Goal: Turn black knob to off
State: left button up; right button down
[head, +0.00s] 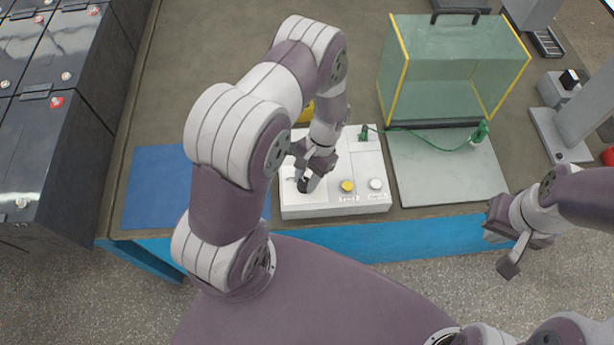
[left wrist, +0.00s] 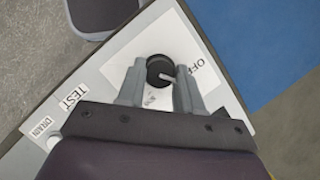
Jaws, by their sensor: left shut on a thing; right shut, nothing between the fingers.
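The black knob (left wrist: 160,71) sits on a white label plate on the control box (head: 335,209). In the left wrist view its pale pointer line slants toward the right finger, and the word OFF stands on the plate to the right. My left gripper (left wrist: 160,85) is shut on the knob, one finger on each side. In the head view the left gripper (head: 306,180) is over the box's left front, with the knob mostly hidden by it. My right gripper (head: 508,250) hangs in front of the table at the right, away from the box, shut and empty.
A yellow button (head: 347,186) and a white button (head: 376,184) are right of the knob. A blue mat (head: 150,190) lies left of the box. A clear yellow-edged cover (head: 450,75) stands behind a grey plate (head: 445,180) with a green cable (head: 440,145).

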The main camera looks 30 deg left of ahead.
pick_arm(q)
jog(key=n+h, duration=0.1)
jog(key=n, duration=0.1)
jog(key=n+h, duration=0.1)
jog(key=n, duration=0.2)
jog(key=shift+w+a+r+n, duration=0.1)
jog(key=shift+a+n, duration=0.1)
jog(key=shift+n, duration=0.1)
dwell(0.5)
jog(key=o, duration=1)
jog(key=shift+o, duration=0.2)
jog(key=v, duration=1.2)
jog(key=shift+r+p, duration=0.3)
